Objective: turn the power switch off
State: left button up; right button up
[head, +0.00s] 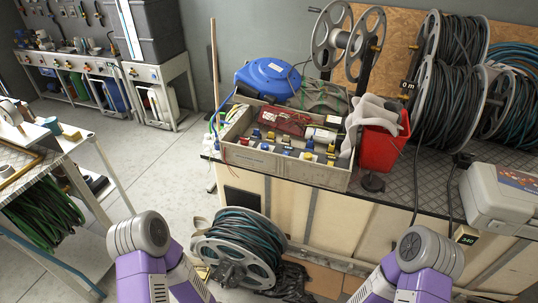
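I cannot pick out the power switch for certain. A small box with a lit display (466,235) is at the front face of the workbench (330,222) on the right. A small dark fitting (463,159) with a dark cable sits on the bench top above it. Another small display reading 0 m (407,86) is by the upright cable reels (436,105). The rounded grey and purple links of my two arms show at the bottom, left and right of centre. Neither gripper shows.
A crate (245,160) of connectors, a red bucket (381,148) and a grey case (500,200) stand on the bench. A cable reel (238,245) lies on the floor between my arms. A cart (75,150) stands left. Floor between cart and bench is open.

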aim_at(244, 141)
jog(key=z, duration=0.05)
jog(key=k, duration=0.45)
jog(key=u, duration=1.85)
jog(key=i, duration=1.05)
jog(key=z, duration=2.35)
jog(key=i, duration=0.65)
